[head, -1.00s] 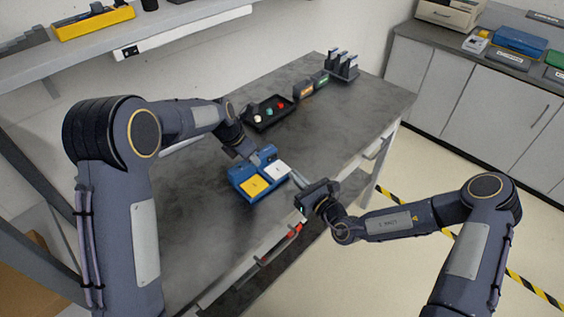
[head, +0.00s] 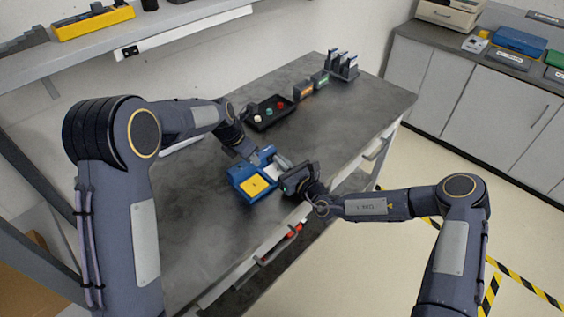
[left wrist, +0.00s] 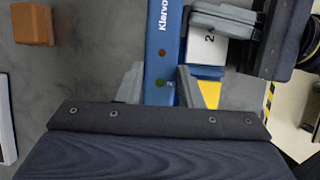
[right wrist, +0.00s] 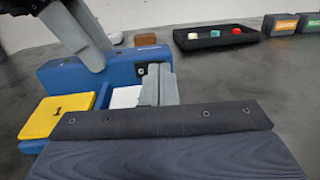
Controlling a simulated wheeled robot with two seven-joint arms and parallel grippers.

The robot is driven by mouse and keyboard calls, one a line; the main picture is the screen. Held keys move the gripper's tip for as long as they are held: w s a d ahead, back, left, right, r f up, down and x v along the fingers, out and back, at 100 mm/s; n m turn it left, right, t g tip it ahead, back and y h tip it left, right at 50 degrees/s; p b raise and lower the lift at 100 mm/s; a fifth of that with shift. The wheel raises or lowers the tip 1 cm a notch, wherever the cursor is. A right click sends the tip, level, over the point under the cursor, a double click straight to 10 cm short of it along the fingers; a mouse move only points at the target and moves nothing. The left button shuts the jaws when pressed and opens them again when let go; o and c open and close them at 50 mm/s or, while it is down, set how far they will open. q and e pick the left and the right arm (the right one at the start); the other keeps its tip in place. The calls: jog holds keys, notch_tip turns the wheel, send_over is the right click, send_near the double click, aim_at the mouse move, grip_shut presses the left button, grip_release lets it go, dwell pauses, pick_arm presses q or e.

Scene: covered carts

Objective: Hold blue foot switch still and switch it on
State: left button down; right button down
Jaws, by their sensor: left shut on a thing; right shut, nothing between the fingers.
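The blue foot switch (head: 239,177) lies on the dark tabletop, with a yellow pedal (head: 256,185) marked 1 and a white pedal (head: 273,172) marked 2. My left gripper (head: 258,155) is shut on its raised blue back housing (left wrist: 160,30), one finger on each side. Two small dark lamps, reddish and green, show on the housing in the left wrist view. My right gripper (head: 280,167) is shut and empty, its fingertips (right wrist: 158,85) over the white pedal and partly hiding it. I cannot tell whether they touch it. The yellow pedal (right wrist: 57,115) is uncovered.
A black tray (head: 262,123) with small coloured pieces stands behind the switch. Two small labelled boxes (head: 303,90) and a rack (head: 343,66) stand farther back. A brown block (left wrist: 33,24) shows in the left wrist view. The front-left tabletop is clear.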

pick_arm(q)
jog(key=shift+d, duration=0.1)
pick_arm(e)
jog(key=shift+w+n+g+y, duration=0.3)
jog(key=w+d+v, duration=0.1)
jog(key=v, duration=1.2)
jog(key=shift+d, duration=0.55)
jog(key=shift+s, duration=0.1)
pick_arm(q)
jog(key=c, duration=0.9)
grip_release()
